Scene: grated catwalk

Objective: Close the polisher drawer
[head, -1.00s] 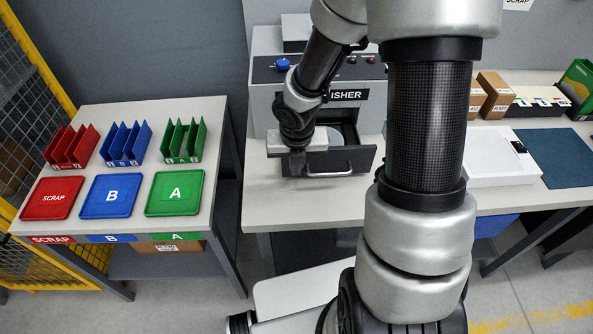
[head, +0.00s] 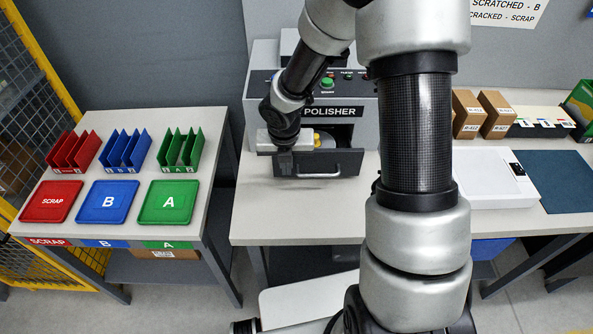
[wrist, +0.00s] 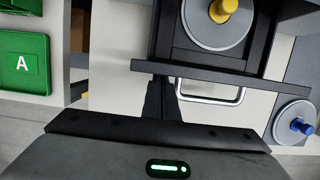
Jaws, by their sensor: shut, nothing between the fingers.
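The grey polisher (head: 258,95) stands on the table, and its dark drawer (head: 345,163) is pulled out, with a gap behind the front panel. Inside the drawer is a grey disc with a yellow knob (wrist: 222,10), partly cut off in the wrist view. The drawer front (wrist: 225,76) carries a silver bar handle (wrist: 210,99). My gripper (head: 285,165) is shut and empty at the left part of the drawer front. In the wrist view its dark fingers (wrist: 160,90) reach the panel just left of the handle; whether they touch it is unclear.
A disc with a blue knob (wrist: 297,123) lies right of the drawer in the wrist view. The left table holds red, blue and green trays (head: 165,203) and racks (head: 180,152). A white flat device (head: 490,180) and boxes (head: 495,115) stand to the right.

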